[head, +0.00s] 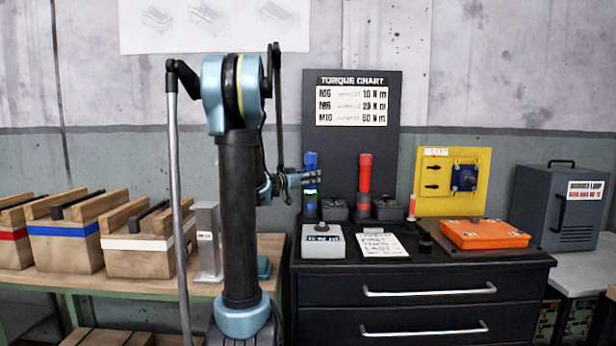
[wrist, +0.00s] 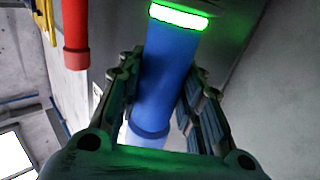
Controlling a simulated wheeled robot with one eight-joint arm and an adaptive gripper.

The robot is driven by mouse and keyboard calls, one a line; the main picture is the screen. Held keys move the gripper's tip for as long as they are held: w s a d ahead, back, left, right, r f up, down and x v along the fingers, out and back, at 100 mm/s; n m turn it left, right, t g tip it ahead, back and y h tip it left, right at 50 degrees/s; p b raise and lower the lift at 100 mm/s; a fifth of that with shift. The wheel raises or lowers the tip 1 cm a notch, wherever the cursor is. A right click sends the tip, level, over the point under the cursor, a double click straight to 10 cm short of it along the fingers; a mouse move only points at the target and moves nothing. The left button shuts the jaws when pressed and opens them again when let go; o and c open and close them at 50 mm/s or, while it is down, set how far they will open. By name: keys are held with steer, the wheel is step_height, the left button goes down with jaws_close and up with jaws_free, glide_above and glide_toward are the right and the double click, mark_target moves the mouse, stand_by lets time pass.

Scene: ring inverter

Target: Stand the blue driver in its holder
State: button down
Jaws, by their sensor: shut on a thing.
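The blue driver (head: 311,160) is upright at the left end of the black cabinet top, with a lit green ring on it. My gripper (head: 309,178) reaches it from the left and is shut around its body. In the wrist view the blue driver (wrist: 166,65) lies between the two fingers of my gripper (wrist: 158,85), its green ring (wrist: 180,15) beyond them. In the head view its lower end is close to the cabinet top; I cannot tell whether it is in a holder. A dark box with a knob (head: 335,210) stands just right of it.
A red driver (head: 365,175) stands upright to the right and shows in the wrist view (wrist: 75,30). A grey button box (head: 322,243), a white card (head: 381,246), an orange case (head: 484,234) and a yellow panel (head: 452,180) share the cabinet top (head: 450,262). The torque board (head: 351,150) rises behind.

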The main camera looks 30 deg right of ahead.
steer(key=shift+f, duration=0.1)
stand_by(0.6)
steer(key=c, duration=1)
jaws_free()
steer(key=shift+c, duration=0.2)
step_height(320, 180, up, 10)
steer(key=shift+f, duration=0.1)
